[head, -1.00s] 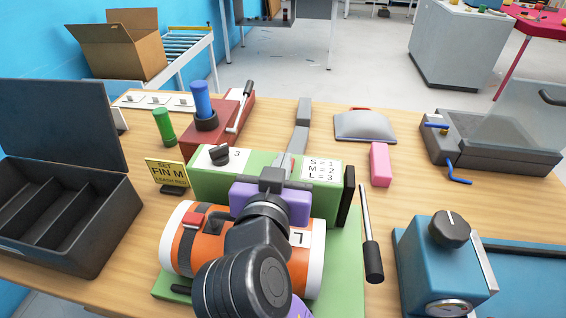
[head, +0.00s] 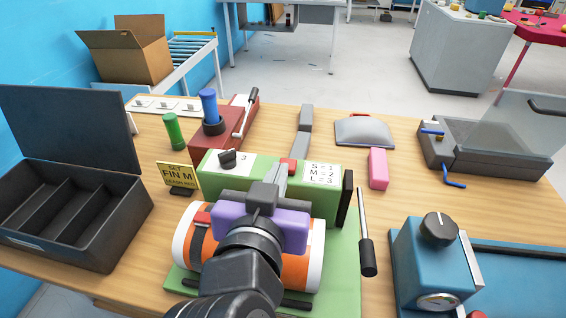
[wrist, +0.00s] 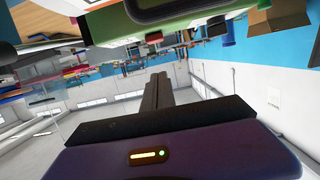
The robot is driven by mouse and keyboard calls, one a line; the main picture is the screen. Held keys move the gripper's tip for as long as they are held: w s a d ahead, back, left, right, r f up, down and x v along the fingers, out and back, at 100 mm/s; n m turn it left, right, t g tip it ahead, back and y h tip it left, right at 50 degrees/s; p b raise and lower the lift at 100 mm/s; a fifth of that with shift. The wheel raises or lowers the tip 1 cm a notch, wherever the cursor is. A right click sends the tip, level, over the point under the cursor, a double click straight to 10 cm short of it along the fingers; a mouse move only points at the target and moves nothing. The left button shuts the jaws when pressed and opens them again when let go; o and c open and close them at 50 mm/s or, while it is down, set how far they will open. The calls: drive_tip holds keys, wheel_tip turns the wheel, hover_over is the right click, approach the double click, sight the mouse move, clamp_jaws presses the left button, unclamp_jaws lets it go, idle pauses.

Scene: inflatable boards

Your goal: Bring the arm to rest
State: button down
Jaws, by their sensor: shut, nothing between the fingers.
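My arm reaches in from the bottom of the head view to my gripper (head: 281,179), a purple body with grey fingers. The fingers are together and empty, pointing away over the green machine (head: 323,202). In the wrist view the shut fingers (wrist: 156,92) stand against the room, with nothing between them. The gripper body hides part of an orange roll with white ends (head: 301,271) on the green base. I cannot tell from the head view how far the gripper is above them.
An open black case (head: 120,215) stands left, beside a yellow sign (head: 179,176). A red machine (head: 193,135), a pink block (head: 378,169) and a grey domed item (head: 364,132) lie behind. A black-handled lever (head: 367,255) and a blue machine (head: 428,265) stand right. Bare table lies between.

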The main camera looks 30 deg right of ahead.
drive_tip(key=shift+v, duration=0.9)
drive_tip(key=shift+r, duration=0.1)
drive_tip(key=w+a+r+n+t+y, duration=0.4)
drive_tip(key=a+n+t+y, duration=0.15)
drive_tip(key=a+n, duration=0.2)
drive_tip(key=s+a+f+n+y, duration=0.1)
drive_tip(key=f+y, duration=0.1)
drive_tip(key=s+f+n+y, duration=0.1)
drive_tip(key=f+n+y, duration=0.1)
drive_tip(key=s+a+f+n+t+y, duration=0.1)
drive_tip(key=f+n+y, duration=0.1)
drive_tip(key=f+y, duration=0.1)
drive_tip(key=shift+s+a+p, duration=0.35)
drive_tip(key=shift+s, duration=0.05)
drive_tip(key=s+d+f+m+g+h, duration=0.1)
drive_tip(key=s+d+f, duration=0.3)
drive_tip(key=s, duration=0.5)
drive_tip(key=s+d+f+m+g+h+p, duration=0.1)
drive_tip(key=s+d+f+m, duration=0.1)
drive_tip(key=s+d+f, duration=0.3)
drive_tip(key=s+d+f+m+g+h, duration=0.1)
drive_tip(key=s+d+f, duration=0.3)
drive_tip(key=s, duration=0.9)
drive_tip(key=d+m+g, duration=0.1)
drive_tip(key=d, duration=0.2)
drive_tip(key=shift+s+f+p, duration=0.3)
drive_tip(key=shift+f+p, duration=0.1)
